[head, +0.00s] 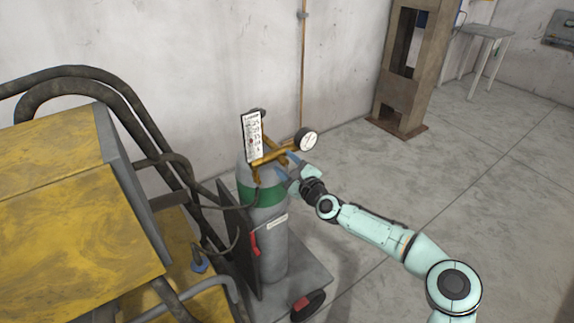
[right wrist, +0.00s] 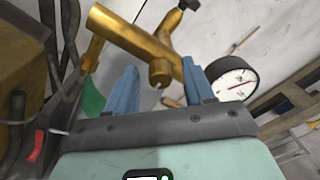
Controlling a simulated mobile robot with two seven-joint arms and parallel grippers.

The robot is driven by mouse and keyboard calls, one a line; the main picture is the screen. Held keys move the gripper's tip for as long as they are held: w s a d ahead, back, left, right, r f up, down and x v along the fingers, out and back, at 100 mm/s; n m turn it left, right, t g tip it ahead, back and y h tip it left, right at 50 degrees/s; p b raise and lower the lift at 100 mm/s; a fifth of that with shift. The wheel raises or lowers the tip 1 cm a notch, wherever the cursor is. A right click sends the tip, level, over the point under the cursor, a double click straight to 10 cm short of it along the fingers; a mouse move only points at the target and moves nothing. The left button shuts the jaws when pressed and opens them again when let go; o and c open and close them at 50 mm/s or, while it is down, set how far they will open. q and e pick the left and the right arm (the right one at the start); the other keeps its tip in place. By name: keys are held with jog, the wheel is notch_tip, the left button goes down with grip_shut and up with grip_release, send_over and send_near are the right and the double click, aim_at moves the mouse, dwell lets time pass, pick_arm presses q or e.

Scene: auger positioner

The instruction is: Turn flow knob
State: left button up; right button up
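A brass regulator (head: 268,157) sits on top of a grey and green gas cylinder (head: 262,194), with a white flow scale (head: 253,137) and a round gauge (head: 307,140). My right gripper (head: 286,166) is beside the regulator, below the gauge. In the right wrist view my right gripper (right wrist: 160,82) has its two blue fingers apart. A brass stub (right wrist: 160,72) of the regulator (right wrist: 130,32) shows between them; I cannot tell whether they touch it. A dark knob (right wrist: 188,4) shows at the top edge. I cannot tell which part is the flow knob. My left gripper is out of view.
The cylinder stands on a grey wheeled cart (head: 300,285) with dark hoses and rails on its left. A yellow machine (head: 70,200) fills the left side. A rusty metal frame (head: 405,85) stands at the back. The floor to the right is mostly clear.

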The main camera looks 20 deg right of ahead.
jog(key=shift+s+d+f, duration=0.1)
jog(key=shift+s+d, duration=0.05)
jog(key=shift+s, duration=0.15)
jog(key=b+v, duration=0.2)
jog(key=v, duration=1)
jog(key=shift+s+b, duration=0.35)
jog(key=shift+d, duration=0.1)
